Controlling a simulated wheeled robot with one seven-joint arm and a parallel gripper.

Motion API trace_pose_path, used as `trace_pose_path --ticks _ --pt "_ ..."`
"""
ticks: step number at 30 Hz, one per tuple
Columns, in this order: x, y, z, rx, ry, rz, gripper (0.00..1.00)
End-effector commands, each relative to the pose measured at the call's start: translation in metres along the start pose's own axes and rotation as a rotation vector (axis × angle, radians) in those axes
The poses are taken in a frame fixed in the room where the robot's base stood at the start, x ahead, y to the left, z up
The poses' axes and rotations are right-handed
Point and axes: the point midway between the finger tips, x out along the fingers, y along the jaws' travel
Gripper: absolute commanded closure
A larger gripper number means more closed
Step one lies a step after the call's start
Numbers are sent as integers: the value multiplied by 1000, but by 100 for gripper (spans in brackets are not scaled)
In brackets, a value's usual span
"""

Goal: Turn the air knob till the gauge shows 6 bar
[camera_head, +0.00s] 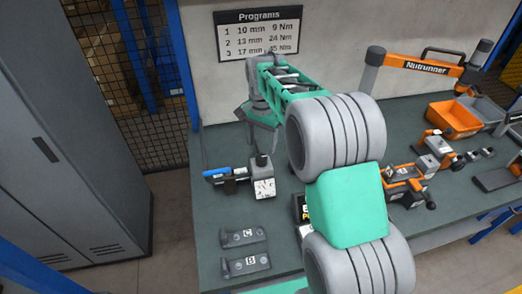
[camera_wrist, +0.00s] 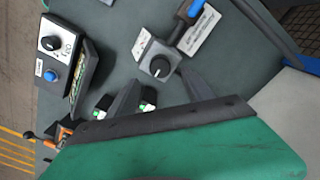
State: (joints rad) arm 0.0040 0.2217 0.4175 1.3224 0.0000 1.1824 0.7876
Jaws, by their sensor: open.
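The air knob (camera_head: 261,160) is a small black knob on top of a grey block at the table's left side. It shows from above in the wrist view (camera_wrist: 160,68), with a white pointer mark. The gauge (camera_head: 264,188) is a white dial on the block's front; its reading is too small to tell. A valve with a blue handle (camera_head: 216,172) joins the block on the left; the blue handle also shows in the wrist view (camera_wrist: 195,9). My gripper (camera_wrist: 159,78) is open above the knob, with its fingers on either side of it in that view. Contact cannot be told.
Two grey holders marked C (camera_head: 243,238) and B (camera_head: 246,265) lie in front. A control box with a dial and blue button (camera_wrist: 50,74) stands nearby. An orange bin (camera_head: 454,118) and orange tools are at the right. A programs board (camera_head: 259,32) hangs behind.

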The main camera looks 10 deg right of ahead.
Motion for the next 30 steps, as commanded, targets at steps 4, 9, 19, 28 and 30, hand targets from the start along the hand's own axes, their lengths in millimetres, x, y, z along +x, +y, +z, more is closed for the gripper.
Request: trace_pose_path --ticks 4,9,19,28,30 --pt "28 1 2 -3 -3 3 41" --pt "54 0 1 -5 0 0 41" --pt "63 -1 1 -6 1 -1 41" --pt "62 0 1 -6 2 -2 66" --pt "62 0 1 -6 2 -2 72"
